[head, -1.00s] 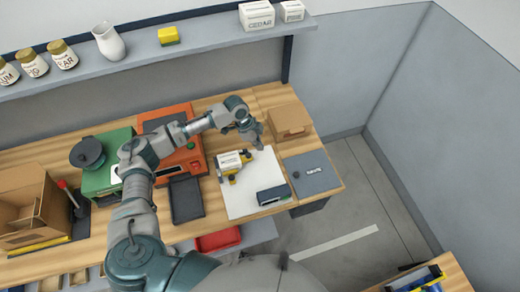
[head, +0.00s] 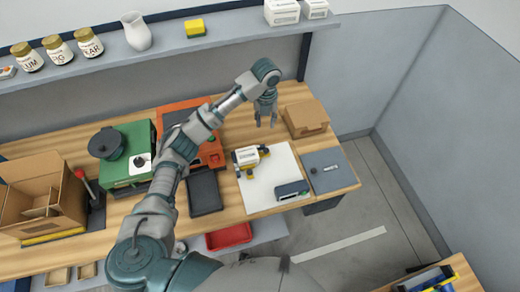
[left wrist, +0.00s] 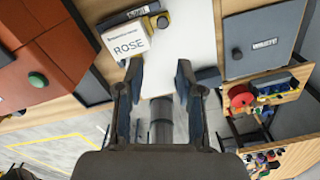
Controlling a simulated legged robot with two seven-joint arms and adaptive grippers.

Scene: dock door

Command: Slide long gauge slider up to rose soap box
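The rose soap box (head: 249,155) is a small white carton on a white sheet (head: 264,190); in the left wrist view its label reads ROSE (left wrist: 130,40). Beside it lies a dark bar with yellow parts, apparently the long gauge (left wrist: 122,16). A round dark-and-yellow knob, perhaps its slider (left wrist: 162,20), shows at the box's corner. In the head view these parts are too small to separate. My left gripper (head: 266,122) is open and empty, raised beyond the box; in the left wrist view its fingers (left wrist: 158,75) are well apart. My right gripper is not in view.
A dark block (head: 292,190) lies on the sheet's near right part. A grey panel (head: 322,171) is right of the sheet, a cardboard box (head: 306,118) behind it. A black tray (head: 205,192), orange machine (head: 212,152) and green machine (head: 125,165) stand left.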

